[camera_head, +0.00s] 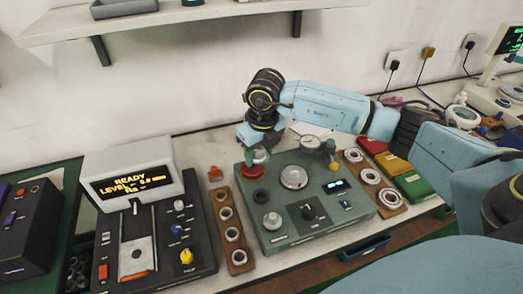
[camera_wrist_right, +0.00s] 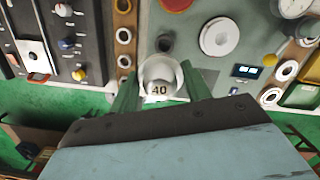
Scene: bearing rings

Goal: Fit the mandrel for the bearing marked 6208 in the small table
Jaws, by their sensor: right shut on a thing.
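My right gripper (camera_head: 257,150) reaches in from the right and is held above the back left of the green instrument box (camera_head: 274,234). In the right wrist view its two fingers (camera_wrist_right: 160,88) are shut on a pale round mandrel (camera_wrist_right: 160,73) marked 40. In the head view only a small pale part shows under the gripper. The small round table (camera_head: 294,177), a pale disc, lies on top of the green box, right of my right gripper. It also shows in the right wrist view (camera_wrist_right: 219,37), with nothing standing on it. My left gripper is not in view.
A wooden rack (camera_head: 240,269) with several rings stands left of the green box, another rack (camera_head: 352,157) right of it. A dial gauge (camera_head: 310,142) stands behind the round table. A control console (camera_head: 160,265) is at left, coloured boxes (camera_head: 393,163) at right.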

